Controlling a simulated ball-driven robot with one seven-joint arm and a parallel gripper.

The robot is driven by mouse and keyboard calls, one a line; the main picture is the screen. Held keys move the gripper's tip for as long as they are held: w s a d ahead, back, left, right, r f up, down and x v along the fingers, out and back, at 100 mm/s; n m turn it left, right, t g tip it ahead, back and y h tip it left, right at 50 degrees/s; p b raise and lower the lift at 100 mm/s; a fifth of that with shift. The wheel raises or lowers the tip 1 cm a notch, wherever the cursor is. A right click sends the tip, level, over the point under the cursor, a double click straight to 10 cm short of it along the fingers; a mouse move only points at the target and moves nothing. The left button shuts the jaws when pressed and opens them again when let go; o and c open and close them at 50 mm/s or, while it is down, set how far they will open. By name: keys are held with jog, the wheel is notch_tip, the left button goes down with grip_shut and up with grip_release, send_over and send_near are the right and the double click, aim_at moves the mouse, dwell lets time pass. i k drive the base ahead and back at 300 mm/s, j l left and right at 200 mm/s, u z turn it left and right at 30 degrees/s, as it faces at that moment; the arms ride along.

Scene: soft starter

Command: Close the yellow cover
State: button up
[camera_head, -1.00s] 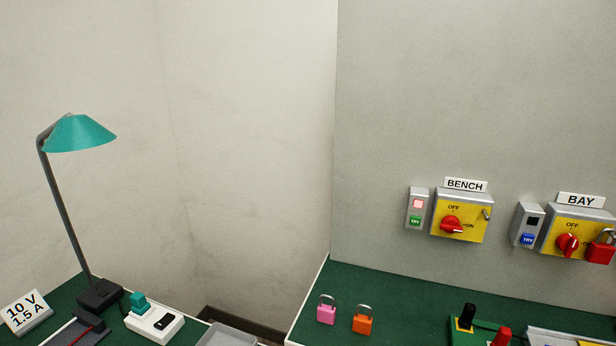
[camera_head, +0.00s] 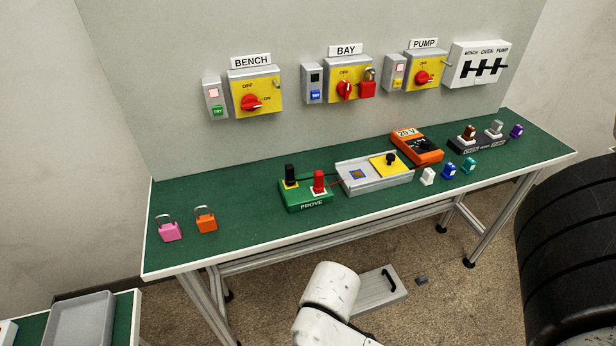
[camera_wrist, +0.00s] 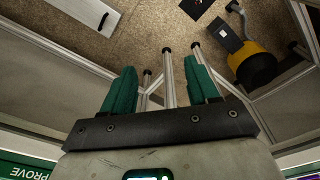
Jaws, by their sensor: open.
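The yellow cover (camera_head: 391,168) with a black knob is on the right part of a grey tray-like box (camera_head: 365,189) on the green bench. To its left, a small blue and yellow patch (camera_head: 357,174) lies uncovered in the box. My gripper (camera_wrist: 158,70) shows in the wrist view with two green fingers spread apart and nothing between them. It points over the floor, away from the cover. In the head view only a white part of my arm shows, below the bench front; the gripper is out of that picture.
A green PROVE block (camera_head: 305,196) with black and red plugs stands left of the box. An orange meter (camera_head: 416,147) stands behind right. Several small coloured pieces are at its right. Pink (camera_head: 169,231) and orange (camera_head: 206,219) padlocks are at left. A black tyre (camera_head: 575,250) is at right.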

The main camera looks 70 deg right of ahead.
aim_at(388, 164)
jog(key=z, duration=2)
